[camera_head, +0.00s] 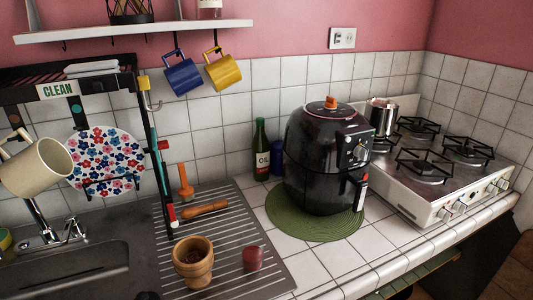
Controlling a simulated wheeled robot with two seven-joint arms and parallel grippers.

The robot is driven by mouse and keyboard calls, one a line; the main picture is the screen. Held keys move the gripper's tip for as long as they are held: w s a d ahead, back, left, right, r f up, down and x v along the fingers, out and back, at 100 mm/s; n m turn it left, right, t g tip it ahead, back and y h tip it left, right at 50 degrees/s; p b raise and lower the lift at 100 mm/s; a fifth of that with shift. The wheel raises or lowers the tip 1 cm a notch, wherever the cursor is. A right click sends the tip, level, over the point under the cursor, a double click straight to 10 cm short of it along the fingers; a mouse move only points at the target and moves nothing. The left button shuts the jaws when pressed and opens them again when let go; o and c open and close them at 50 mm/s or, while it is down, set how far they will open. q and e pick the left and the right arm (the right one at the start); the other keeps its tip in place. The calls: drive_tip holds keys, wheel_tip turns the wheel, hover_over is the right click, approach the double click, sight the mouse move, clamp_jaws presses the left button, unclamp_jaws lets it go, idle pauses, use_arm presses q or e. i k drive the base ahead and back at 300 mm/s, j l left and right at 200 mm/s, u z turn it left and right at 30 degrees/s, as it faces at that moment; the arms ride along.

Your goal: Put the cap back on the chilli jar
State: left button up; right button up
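I cannot make out a jar clearly labelled as chilli. A small dark red rounded object (252,258) stands on the ribbed metal drainboard; I cannot tell whether it is the jar or its cap. To its left stands a wooden cup-like pot (193,264), open at the top, with dark contents. A small orange-brown piece (331,103) sits on top of the black air fryer; I cannot tell what it is. Neither of my grippers shows in the head view.
The air fryer (325,160) stands on a green round mat (290,226). A wooden pestle-like piece (205,209) lies on the drainboard. The stove (430,185) is at right, the sink (70,275) at left. Front tiles are clear.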

sight(252, 243)
drive_tip(key=i+l+u, duration=0.1)
drive_tip(key=l+u, duration=0.3)
drive_tip(key=i+l+u, duration=0.1)
drive_tip(key=l+u, duration=0.75)
drive_tip(key=i+j+u, duration=0.25)
drive_tip(key=i+l, duration=0.1)
